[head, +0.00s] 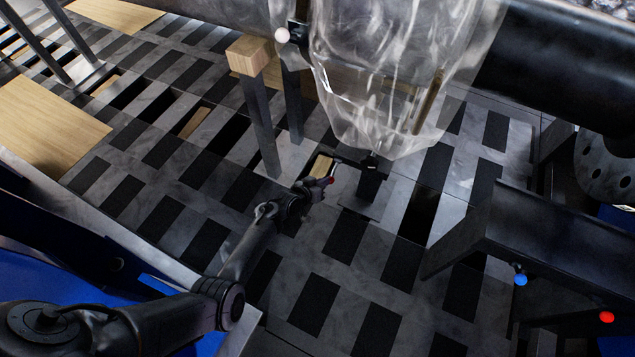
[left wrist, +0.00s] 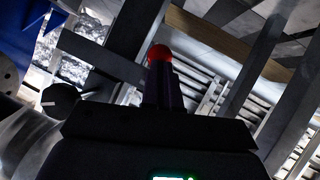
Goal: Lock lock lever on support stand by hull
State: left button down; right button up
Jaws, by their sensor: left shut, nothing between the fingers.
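A lock lever with a red ball knob (head: 329,181) shows low by a dark support stand (head: 371,184), under a large translucent wrapped body. My left gripper (head: 316,186) is at the red knob in the head view. In the left wrist view the red knob (left wrist: 159,53) sits just beyond the tips of my left gripper (left wrist: 162,78). The fingers are shut with nothing between them. I cannot tell whether they touch the knob. Part of the lever is hidden behind the gripper. My right gripper is not in view.
The translucent wrapped body (head: 385,75) hangs close above the gripper. A wood-topped post (head: 262,110) stands to its left. A dark beam (head: 550,245) with a blue knob (head: 520,280) and another red knob (head: 607,317) lies right. The checkered slatted floor in front is free.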

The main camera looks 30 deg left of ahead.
pick_arm(q)
jog(key=shift+f, duration=0.25)
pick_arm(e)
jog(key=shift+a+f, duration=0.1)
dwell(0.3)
